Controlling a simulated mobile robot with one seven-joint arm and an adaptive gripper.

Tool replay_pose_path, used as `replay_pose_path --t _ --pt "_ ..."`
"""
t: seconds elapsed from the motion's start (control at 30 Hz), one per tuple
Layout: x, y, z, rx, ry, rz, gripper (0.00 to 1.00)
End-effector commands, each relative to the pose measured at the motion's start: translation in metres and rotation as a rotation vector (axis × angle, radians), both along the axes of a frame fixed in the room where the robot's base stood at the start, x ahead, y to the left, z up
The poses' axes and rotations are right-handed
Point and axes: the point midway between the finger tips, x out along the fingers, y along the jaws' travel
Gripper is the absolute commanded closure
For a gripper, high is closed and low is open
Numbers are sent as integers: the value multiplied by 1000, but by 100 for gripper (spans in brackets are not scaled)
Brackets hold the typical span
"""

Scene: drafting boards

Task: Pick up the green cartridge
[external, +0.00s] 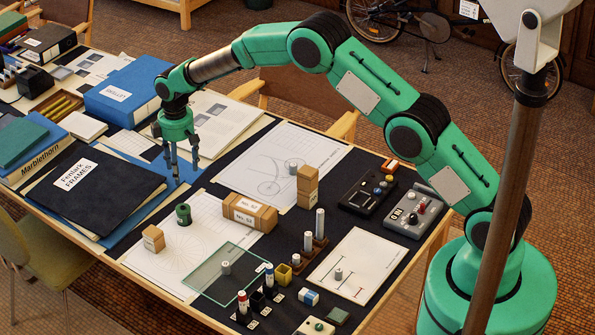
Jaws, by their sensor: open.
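A small dark green cylinder (184,215), the one small green piece of cartridge shape that I make out, stands upright on a white drawing sheet (160,262) on the near part of the table. My gripper (184,177) points down with its fingers apart and nothing between them. It hangs over the table beyond the green cylinder, slightly left of it in the picture, near the blue folders. The gripper and the cylinder are apart.
Left of the gripper lie a black folder (95,187) and a blue box (127,92). Near the cylinder are a small cardboard box (153,239), a longer carton (250,213) and a glass plate (227,272). Small upright tubes stand in a rack (310,252).

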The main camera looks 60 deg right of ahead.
Motion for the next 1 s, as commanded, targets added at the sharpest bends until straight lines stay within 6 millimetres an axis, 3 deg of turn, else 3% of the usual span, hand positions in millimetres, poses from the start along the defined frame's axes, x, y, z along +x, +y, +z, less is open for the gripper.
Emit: replay_pose_path --t 0.2,0.73,1.0 --pt "8 1 -30 0 15 15 41" --pt "8 1 -38 -1 17 17 41" --pt "8 1 -69 -1 18 18 41"
